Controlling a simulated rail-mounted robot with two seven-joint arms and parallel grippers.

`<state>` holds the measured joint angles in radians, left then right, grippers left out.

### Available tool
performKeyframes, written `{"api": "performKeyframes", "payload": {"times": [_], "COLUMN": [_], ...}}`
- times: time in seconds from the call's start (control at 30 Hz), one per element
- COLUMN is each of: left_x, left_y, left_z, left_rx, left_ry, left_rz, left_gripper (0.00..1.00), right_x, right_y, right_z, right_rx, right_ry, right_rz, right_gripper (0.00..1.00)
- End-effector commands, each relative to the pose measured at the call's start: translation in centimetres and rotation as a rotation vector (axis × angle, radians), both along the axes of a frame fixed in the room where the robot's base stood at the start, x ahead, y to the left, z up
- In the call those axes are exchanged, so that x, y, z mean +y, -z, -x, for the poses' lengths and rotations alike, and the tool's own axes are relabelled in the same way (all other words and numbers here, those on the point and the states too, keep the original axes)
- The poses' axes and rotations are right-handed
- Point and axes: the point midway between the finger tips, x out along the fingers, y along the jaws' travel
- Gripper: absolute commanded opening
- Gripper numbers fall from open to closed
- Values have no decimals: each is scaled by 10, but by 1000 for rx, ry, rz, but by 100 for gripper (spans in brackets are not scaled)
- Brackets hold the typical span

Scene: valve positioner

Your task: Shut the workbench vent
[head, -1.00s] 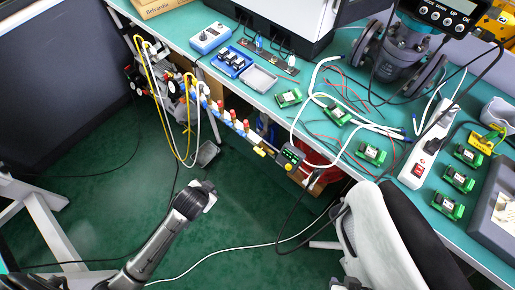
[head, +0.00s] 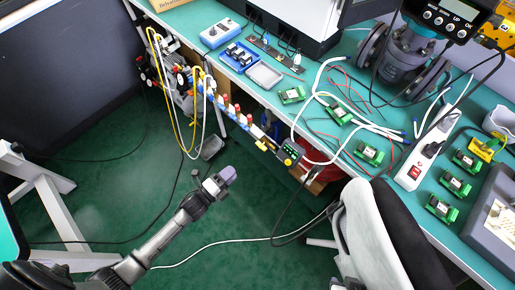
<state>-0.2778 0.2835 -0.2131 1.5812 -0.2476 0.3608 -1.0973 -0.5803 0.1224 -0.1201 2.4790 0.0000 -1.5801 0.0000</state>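A pipe manifold (head: 236,115) runs along the front edge of the workbench, with several red-topped valves on it. A small yellow handle (head: 262,145) sits near its right end, beside a small dark gauge with a green display (head: 291,152). I cannot tell for sure which of these fittings is the vent, or whether it is open. My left gripper (head: 223,179) is in front of and below the manifold, over the green floor, apart from it and touching nothing. Its fingers are too small to read. My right gripper is not in view.
Yellow and white hoses (head: 166,95) hang at the manifold's left end. A grey chair (head: 372,225) stands at the right, close to the bench. Thin cables hang below the bench and cross the floor.

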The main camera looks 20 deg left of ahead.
Motion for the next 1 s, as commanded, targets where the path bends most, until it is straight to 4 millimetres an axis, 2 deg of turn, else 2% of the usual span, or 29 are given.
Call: {"api": "performKeyframes", "payload": {"times": [0.17,0.27,0.7,1.0], "left_x": [-4,-10,-38,-49], "left_y": [1,1,2,1], "left_z": [-11,-25,-98,-124], "left_rx": [-13,-15,-12,-10], "left_ry": [-2,-1,-3,-3], "left_rz": [-35,-34,-32,-34], "left_gripper": [36,36,36,36], "right_x": [0,0,1,1], "right_y": [3,6,25,31], "right_z": [0,0,0,0], "right_rx": [-1,-1,-2,-1], "right_ry": [0,0,1,3], "right_rz": [0,0,-3,-4], "right_gripper": [36,36,36,36]}}
